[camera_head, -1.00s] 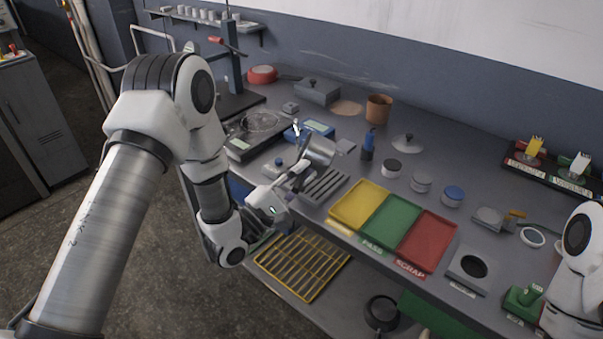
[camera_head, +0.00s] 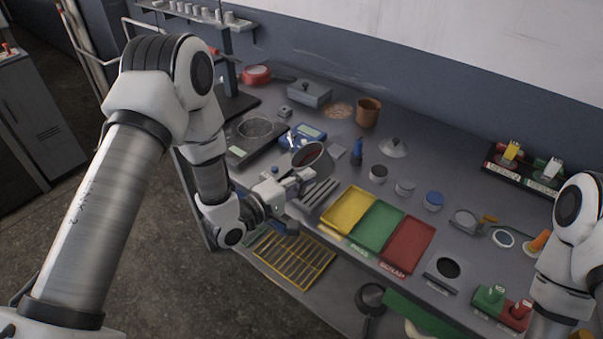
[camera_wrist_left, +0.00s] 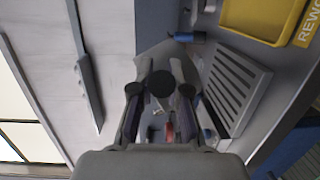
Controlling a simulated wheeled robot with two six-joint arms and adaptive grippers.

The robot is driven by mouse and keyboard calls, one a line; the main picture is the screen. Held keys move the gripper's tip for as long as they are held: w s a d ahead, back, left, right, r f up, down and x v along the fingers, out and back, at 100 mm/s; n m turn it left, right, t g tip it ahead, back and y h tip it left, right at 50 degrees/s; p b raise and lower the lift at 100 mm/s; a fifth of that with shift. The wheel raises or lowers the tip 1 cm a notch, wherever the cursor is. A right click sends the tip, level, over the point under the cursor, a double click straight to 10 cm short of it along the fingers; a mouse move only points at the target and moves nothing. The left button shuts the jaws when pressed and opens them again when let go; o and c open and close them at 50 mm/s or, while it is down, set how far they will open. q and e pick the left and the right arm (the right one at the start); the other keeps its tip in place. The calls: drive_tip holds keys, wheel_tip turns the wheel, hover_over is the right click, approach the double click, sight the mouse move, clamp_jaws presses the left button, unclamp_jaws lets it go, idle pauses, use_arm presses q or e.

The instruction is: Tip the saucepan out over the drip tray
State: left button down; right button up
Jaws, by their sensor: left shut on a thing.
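The grey saucepan (camera_head: 318,162) is off the bench surface, its open mouth showing a dark reddish inside. My left gripper (camera_head: 303,180) is shut on its handle from the front. In the left wrist view the saucepan (camera_wrist_left: 153,60) lies beyond my fingers (camera_wrist_left: 160,105), partly hidden by a dark round end between them. The slatted grey drip tray (camera_head: 318,194) lies at the bench's front edge, just below and right of the gripper; it also shows in the left wrist view (camera_wrist_left: 236,90), right of the saucepan. My right gripper is not in view.
A yellow tray (camera_head: 349,209), a green tray (camera_head: 378,228) and a red tray (camera_head: 409,245) lie right of the drip tray. A blue bottle (camera_head: 357,151) and a blue device (camera_head: 303,134) stand behind. A hotplate-like unit (camera_head: 256,132) is to the left.

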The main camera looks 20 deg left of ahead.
use_arm(q)
drive_tip(key=shift+s+d+r+m+g+y+p, duration=0.1)
drive_tip(key=shift+d+r+m+g+y+p, duration=0.15)
drive_tip(key=shift+r+p, duration=0.3)
drive_tip(key=shift+d+r+m+g+y+p, duration=0.1)
drive_tip(key=shift+r+m+p, duration=0.25)
drive_tip(key=shift+p, duration=0.3)
drive_tip(key=d+r+m+g+y+p, duration=0.1)
drive_tip(key=p, duration=0.1)
drive_tip(key=d+r+m+g+y+p, duration=0.1)
drive_tip(key=p, duration=0.2)
drive_tip(key=shift+w+m+p, duration=0.25)
drive_tip(key=shift+m+p, duration=0.05)
drive_tip(key=shift+m, duration=0.1)
